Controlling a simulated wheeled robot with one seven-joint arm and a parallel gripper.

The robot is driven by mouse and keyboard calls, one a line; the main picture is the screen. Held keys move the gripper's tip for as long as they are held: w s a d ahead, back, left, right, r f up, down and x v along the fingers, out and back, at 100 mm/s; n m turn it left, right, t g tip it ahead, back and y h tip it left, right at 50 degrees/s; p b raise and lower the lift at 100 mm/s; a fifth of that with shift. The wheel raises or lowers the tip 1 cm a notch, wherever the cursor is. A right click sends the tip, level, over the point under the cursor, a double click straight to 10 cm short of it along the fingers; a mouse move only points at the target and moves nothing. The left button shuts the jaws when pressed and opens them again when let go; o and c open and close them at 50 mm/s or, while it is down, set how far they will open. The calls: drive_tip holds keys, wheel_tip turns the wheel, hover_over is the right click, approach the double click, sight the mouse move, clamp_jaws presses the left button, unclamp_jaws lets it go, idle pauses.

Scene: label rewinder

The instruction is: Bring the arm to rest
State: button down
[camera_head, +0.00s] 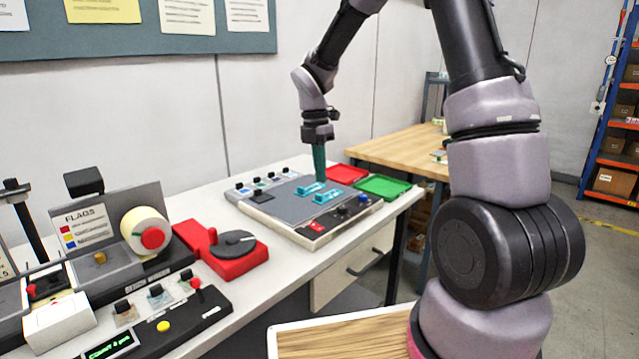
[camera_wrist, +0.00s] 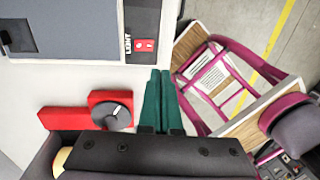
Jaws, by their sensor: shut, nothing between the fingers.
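My gripper (camera_head: 319,165) hangs pointing down at the end of the arm, over the grey control panel (camera_head: 272,212) on the white table. Its two green fingers are together with nothing between them; they also show at the middle of the wrist view (camera_wrist: 161,100). In the head view the fingertips appear close above the teal parts of the panel; whether they touch it I cannot tell. The arm reaches out bent from the right of the head view.
The label rewinder (camera_head: 105,240) with its roll stands at the left. A red device with a dark disc (camera_head: 233,243) sits between it and the panel. A red tray (camera_head: 346,174) and a green tray (camera_head: 383,187) lie behind the panel. A wooden table (camera_head: 405,150) stands beyond.

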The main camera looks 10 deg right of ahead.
drive_tip(key=shift+r, duration=0.1)
drive_tip(key=s+d+r+m+t+y, duration=0.1)
drive_tip(key=s+d+r+m+t, duration=0.15)
drive_tip(key=s+r+m, duration=0.35)
drive_tip(key=s+d+r+m+t, duration=0.1)
drive_tip(key=s+d+r+m, duration=0.2)
drive_tip(key=r+m, duration=0.5)
drive_tip(key=s+d+r+m+t+y, duration=0.1)
drive_tip(key=s+d+r+m+t, duration=0.2)
drive_tip(key=s+m, duration=0.9)
wheel_tip(320, 180, up, 4)
drive_tip(key=m+t, duration=0.2)
drive_tip(key=m, duration=0.1)
drive_tip(key=shift+s+d+f+y, duration=0.15)
drive_tip(key=shift+s+f+y, duration=0.05)
drive_tip(key=shift+y, duration=0.2)
